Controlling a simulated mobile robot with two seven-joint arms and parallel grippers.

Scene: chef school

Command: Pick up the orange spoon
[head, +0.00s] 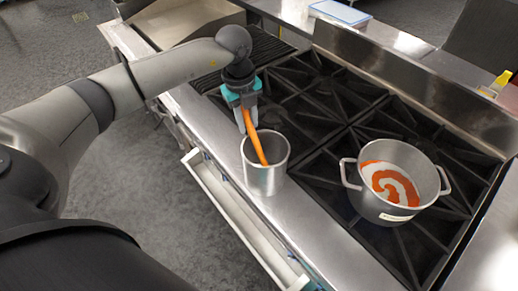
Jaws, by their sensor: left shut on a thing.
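The orange spoon (256,142) is a long orange stick whose lower end is inside a metal cylindrical container (265,177). It leans, with its upper end at my left gripper (244,118). My left gripper is teal with grey fingers, points down above the container, and is shut on the spoon's upper part. The spoon's bottom end is hidden inside the container. My right gripper is not in view.
A metal pot (390,205) with two handles and an orange swirl inside stands on the black stove grates (318,85) to the right. A steel counter edge (330,244) runs along the front. A white-blue board (340,13) lies at the back.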

